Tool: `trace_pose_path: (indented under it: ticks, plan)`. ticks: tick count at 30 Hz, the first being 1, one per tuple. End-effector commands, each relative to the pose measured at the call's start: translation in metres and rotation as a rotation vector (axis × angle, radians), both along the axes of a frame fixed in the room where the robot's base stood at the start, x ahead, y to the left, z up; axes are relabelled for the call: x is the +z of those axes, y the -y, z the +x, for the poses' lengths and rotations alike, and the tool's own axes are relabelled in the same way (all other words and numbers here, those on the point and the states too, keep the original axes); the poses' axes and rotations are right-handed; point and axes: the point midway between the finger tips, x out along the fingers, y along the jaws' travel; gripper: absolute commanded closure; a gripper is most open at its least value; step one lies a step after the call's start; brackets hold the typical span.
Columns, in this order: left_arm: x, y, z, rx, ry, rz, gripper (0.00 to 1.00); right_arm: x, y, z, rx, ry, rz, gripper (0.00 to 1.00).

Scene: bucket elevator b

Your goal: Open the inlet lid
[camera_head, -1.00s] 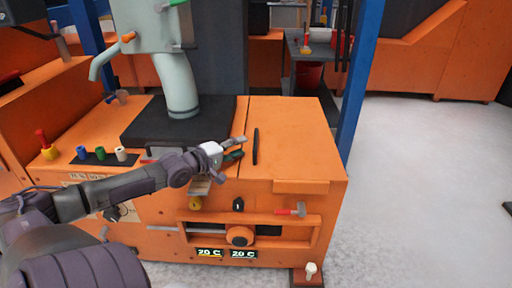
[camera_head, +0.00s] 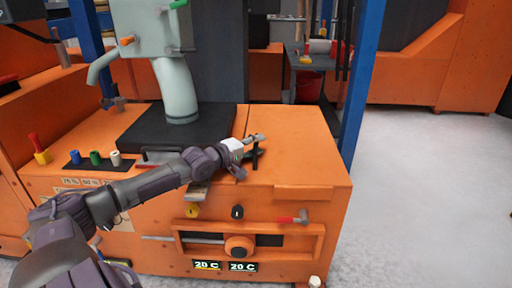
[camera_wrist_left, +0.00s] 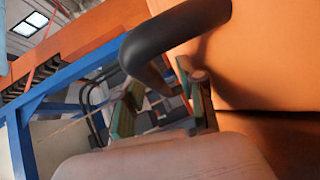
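The inlet lid (camera_head: 295,145) is the orange panel on the right of the machine top. It lies flat and looks closed. Its black bar handle (camera_wrist_left: 180,35) is large in the left wrist view and stands near the lid's left edge in the head view. My left gripper (camera_head: 258,147) is at this handle. Its fingers (camera_wrist_left: 160,98) are apart, with green pads, and the handle's bent part lies near or between them. I cannot tell whether they touch it. My right gripper is not in view.
A grey-green pipe (camera_head: 177,90) rises from a black plate (camera_head: 205,130) left of the lid. A blue post (camera_head: 357,90) stands beyond the right back corner. A red-handled lever (camera_head: 291,219) and knobs are on the front. The floor at right is clear.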

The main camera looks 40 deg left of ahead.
Motion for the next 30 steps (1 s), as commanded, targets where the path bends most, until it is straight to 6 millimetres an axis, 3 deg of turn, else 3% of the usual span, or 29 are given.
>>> trace_pose_path:
  ticks: [4, 11, 30]
  plan:
    - [0.0, 0.0, -0.0001, 0.0, 0.0, 0.0, 0.64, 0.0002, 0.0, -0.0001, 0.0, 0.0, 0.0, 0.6]
    - [-0.0001, 0.0001, -0.0002, 0.0, 0.0, 0.0, 1.0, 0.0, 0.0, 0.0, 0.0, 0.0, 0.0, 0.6]
    - [0.0057, 0.0007, 0.0003, 0.0, -0.008, 0.008, 1.0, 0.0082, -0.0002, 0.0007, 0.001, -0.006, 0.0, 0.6]
